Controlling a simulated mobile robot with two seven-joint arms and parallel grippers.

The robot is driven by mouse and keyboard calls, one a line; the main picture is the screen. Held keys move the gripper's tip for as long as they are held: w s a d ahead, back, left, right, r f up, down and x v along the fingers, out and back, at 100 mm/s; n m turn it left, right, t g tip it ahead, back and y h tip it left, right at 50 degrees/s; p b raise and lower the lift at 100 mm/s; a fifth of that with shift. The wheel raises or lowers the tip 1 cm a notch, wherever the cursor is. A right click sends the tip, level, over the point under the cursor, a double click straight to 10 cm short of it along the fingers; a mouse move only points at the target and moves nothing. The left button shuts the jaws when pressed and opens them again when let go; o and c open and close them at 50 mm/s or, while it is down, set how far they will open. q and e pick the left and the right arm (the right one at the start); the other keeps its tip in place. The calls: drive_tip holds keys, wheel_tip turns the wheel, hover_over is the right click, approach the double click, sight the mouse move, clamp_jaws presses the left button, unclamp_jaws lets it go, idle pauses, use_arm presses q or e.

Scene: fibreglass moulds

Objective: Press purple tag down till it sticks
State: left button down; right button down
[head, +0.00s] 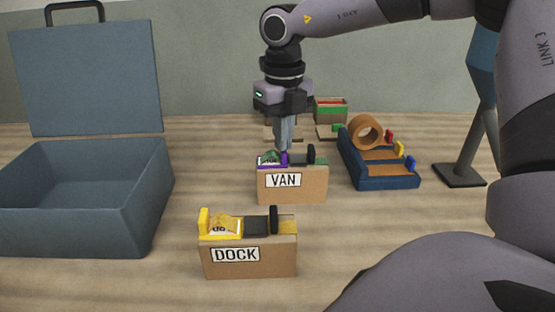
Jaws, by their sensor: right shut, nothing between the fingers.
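The purple tag (271,165) is on top of the brown VAN box (308,190), at its left end, with white and green showing inside its purple edge. My right gripper (283,150) points straight down over this end of the box. Its fingers are shut with nothing between them, and their tips are at or just above the purple tag. I cannot tell whether they touch it. The fingertips hide part of the tag's back. My left gripper is not in view.
A brown DOCK box (279,262) with a yellow tag (222,232) stands in front. An open blue case (70,225) is at left. A blue rack (385,182) with a tape roll (354,131) is at right, near a dark stand (460,177). A red-and-green box (331,117) is behind.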

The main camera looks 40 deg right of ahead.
wheel_tip(320, 180, up, 7)
drive_tip(key=p, duration=0.4)
drive_tip(key=shift+p, duration=0.4)
idle(0.7)
